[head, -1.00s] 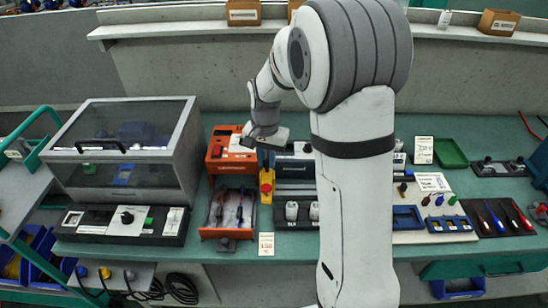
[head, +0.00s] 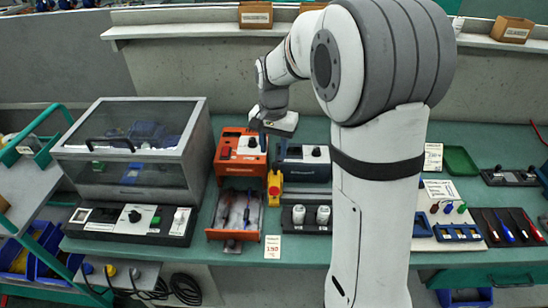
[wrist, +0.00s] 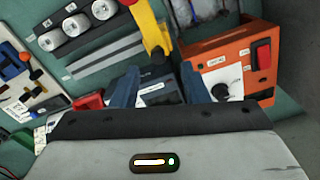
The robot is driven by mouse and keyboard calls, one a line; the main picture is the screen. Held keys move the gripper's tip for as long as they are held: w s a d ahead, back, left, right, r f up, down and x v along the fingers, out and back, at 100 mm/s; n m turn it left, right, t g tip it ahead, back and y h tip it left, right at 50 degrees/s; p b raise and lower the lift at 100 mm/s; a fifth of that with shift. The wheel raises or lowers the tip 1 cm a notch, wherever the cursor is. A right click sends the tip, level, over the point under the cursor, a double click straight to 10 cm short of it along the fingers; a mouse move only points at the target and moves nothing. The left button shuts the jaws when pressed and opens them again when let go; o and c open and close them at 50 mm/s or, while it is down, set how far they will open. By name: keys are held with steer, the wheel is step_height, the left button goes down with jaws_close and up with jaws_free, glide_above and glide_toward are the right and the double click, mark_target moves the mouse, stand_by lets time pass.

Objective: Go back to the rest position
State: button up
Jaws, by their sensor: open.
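My gripper (head: 272,142) hangs above the back of the green bench, over the orange unit and the dark blue unit, with nothing seen between its fingers. In the wrist view its two blue-grey fingers (wrist: 158,86) stand apart, in front of the dark blue unit (wrist: 158,92). The orange unit (head: 240,147), with a red switch and a dark knob, is left of the gripper in the head view. It also shows at the right of the wrist view (wrist: 228,52). My arm hides part of the bench's middle right.
A clear-lidded box (head: 130,150) stands at the left. An orange-framed tray (head: 236,213), a yellow piece with a red button (head: 274,188) and white cylinders (head: 311,215) are near the front. Screwdrivers (head: 505,226) lie right. A shelf (head: 190,30) runs behind.

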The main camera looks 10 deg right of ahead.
steer(key=shift+r, duration=1.05)
steer(key=s+d+r+n+t, duration=0.1)
steer(key=s+n, duration=0.2)
steer(key=s, duration=0.8)
steer(key=s+d+r+n+t, duration=0.1)
steer(key=s+d+n, duration=0.1)
steer(key=s, duration=1)
steer(key=shift+d+n+t, duration=0.2)
steer(key=shift+n+t, duration=0.2)
steer(key=shift+n, duration=0.2)
steer(key=shift+r, duration=0.15)
